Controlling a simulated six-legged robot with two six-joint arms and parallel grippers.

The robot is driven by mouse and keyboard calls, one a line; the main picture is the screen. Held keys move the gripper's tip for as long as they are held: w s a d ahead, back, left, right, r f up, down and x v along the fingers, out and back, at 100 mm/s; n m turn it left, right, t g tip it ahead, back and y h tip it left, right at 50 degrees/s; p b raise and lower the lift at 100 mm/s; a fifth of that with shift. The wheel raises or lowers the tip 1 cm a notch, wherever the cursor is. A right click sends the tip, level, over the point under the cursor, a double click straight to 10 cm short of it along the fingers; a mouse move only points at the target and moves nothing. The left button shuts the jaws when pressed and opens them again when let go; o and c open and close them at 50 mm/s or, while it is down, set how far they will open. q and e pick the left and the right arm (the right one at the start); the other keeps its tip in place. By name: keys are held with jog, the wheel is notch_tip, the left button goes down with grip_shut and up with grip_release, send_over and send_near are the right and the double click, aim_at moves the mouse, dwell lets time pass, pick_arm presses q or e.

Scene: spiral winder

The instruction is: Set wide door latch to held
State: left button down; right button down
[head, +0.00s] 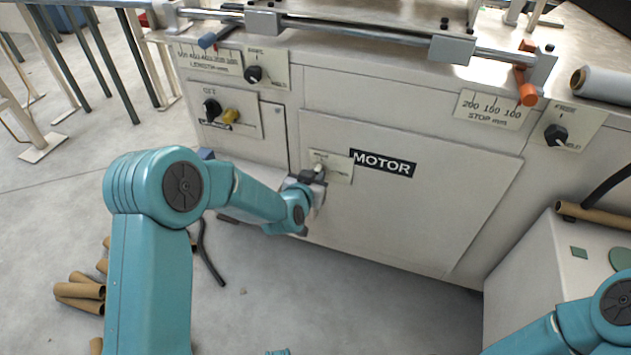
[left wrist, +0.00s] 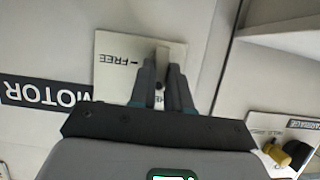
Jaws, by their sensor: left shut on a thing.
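The wide door latch is a small grey lever (left wrist: 163,57) on a pale plate (left wrist: 112,60) marked FREE in the left wrist view. In the head view its plate (head: 340,168) sits at the upper left of the wide door (head: 400,215), beside the black MOTOR label (head: 382,163). My left gripper (head: 317,178) is at the latch, in front of the plate. In the left wrist view its two dark fingers (left wrist: 162,85) are shut on the lever, whose tip shows past them. My right gripper is out of view.
A narrow panel left of the door carries a black knob (head: 211,109) and a yellow knob (head: 231,116). Another dark knob (head: 556,134) sits at the right. Cardboard tubes (head: 80,290) lie on the floor at left. A grey cabinet (head: 545,275) stands at right.

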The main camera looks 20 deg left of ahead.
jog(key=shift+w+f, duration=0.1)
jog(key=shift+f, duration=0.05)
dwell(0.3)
pick_arm(q)
jog(key=c, duration=1.1)
grip_release()
jog(key=p+v, duration=0.4)
jog(key=v, duration=1.2)
jog(key=shift+s+a+r, duration=0.1)
jog(key=shift+s+r, duration=0.05)
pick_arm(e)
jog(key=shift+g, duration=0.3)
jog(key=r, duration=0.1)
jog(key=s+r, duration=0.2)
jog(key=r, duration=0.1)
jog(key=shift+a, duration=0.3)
